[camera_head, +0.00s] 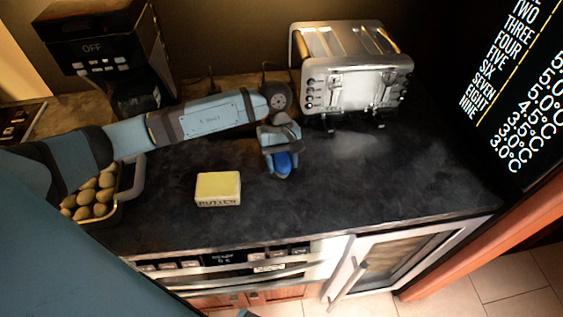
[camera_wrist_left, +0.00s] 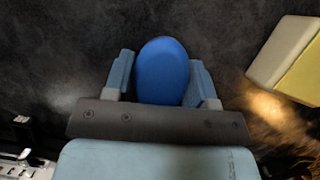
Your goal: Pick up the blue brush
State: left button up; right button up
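The blue brush (camera_wrist_left: 162,70) shows as a smooth, rounded blue shape between the two fingers of my left gripper (camera_wrist_left: 161,78) in the left wrist view. The fingers stand apart, one on each side of it, and look very close to its sides. I cannot tell whether they press on it. In the head view the brush (camera_head: 283,162) shows as a blue patch between the fingertips of my left gripper (camera_head: 280,165), which points down at the dark counter. The rest of the brush is hidden by the gripper.
A yellow butter block (camera_head: 218,188) lies on the dark counter (camera_head: 360,185), left of my left gripper. A metal toaster (camera_head: 352,75) stands behind it. A coffee maker (camera_head: 100,55) and a container of eggs (camera_head: 90,195) are at left. The counter to the right is clear.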

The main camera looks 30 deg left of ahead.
aim_at(282, 158)
pick_arm(q)
jog(key=shift+c, duration=1)
notch_tip(282, 158, up, 20)
jog(key=b, duration=0.2)
jog(key=o, duration=0.4)
jog(key=shift+c, duration=1.6)
